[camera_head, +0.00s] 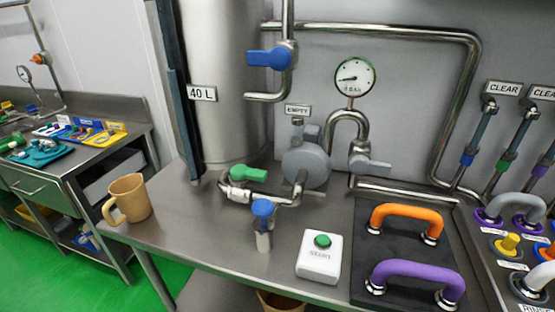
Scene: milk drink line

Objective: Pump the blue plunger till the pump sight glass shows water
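The blue plunger (263,208) is a blue knob on top of a short upright metal cylinder, near the front edge of the steel table. The round grey pump (305,166) is behind it, joined to pipework. A label reading EMPTY (298,109) is above the pump. I cannot make out a sight glass on the pump or any water in it. Neither of my grippers is in view, and nothing touches the plunger.
A white START box (319,257) with a green button stands right of the plunger. A tan mug (128,198) is at the table's left. Orange (408,219) and purple (416,271) handles are on a black panel. A green-handled valve (248,172) is behind the plunger.

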